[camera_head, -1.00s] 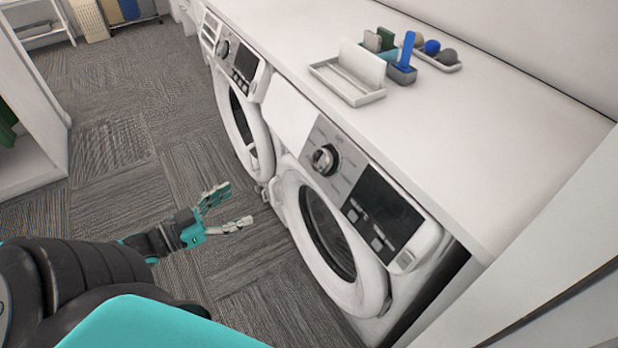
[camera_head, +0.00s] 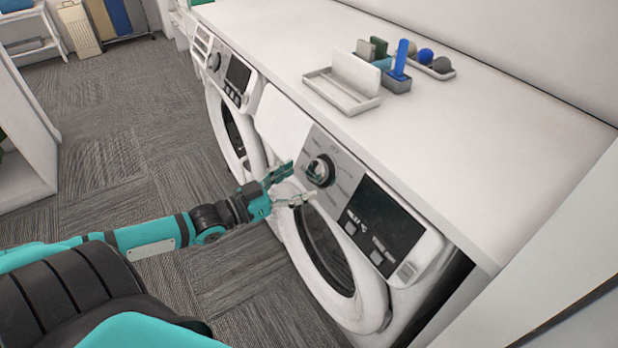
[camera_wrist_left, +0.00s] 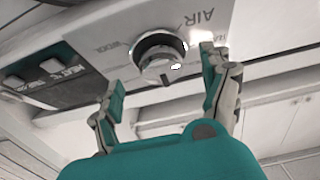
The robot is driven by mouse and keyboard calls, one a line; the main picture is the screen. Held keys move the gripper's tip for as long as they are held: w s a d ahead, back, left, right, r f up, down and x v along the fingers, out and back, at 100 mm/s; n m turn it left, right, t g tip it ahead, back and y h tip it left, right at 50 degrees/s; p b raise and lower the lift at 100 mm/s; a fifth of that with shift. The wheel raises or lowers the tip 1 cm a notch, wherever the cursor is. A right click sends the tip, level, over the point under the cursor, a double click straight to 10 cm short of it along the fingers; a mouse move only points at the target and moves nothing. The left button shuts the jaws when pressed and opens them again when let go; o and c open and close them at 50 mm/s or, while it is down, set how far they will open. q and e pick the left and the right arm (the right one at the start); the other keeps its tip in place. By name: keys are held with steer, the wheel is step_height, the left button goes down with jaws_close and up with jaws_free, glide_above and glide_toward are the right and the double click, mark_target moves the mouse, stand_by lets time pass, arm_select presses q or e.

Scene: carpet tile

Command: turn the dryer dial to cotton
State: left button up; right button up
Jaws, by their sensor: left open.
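The dryer dial (camera_head: 320,170) is a round silver knob with a dark ring on the grey control panel of the nearer white machine (camera_head: 375,290). In the left wrist view the dial (camera_wrist_left: 158,52) sits ahead of and between the two fingertips, with the labels AIR and WOOL printed around it, upside down. A dark mark shows on its lower rim. The word cotton cannot be read. My left gripper (camera_head: 287,187) is open and empty, just left of the dial; its fingers (camera_wrist_left: 162,92) appear apart from the knob. My right gripper is not in view.
A second white machine (camera_head: 232,110) stands further back. The white counter (camera_head: 470,130) overhangs both; a white tray (camera_head: 343,90) and small items in a blue holder (camera_head: 397,80) stand on it. A dark display (camera_head: 380,215) lies right of the dial. Carpet left of the machines is clear.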

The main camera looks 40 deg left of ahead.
mark_target(310, 176)
arm_select(q)
steer(key=x, duration=0.3)
steer(key=shift+w+d, duration=0.15)
steer(key=shift+w, duration=0.05)
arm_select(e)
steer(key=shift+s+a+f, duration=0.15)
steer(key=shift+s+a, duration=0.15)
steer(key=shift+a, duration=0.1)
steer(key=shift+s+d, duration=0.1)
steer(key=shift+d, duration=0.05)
arm_select(q)
steer(key=shift+c, duration=1.1)
steer(key=c, duration=0.9)
steer(key=shift+c, duration=0.2)
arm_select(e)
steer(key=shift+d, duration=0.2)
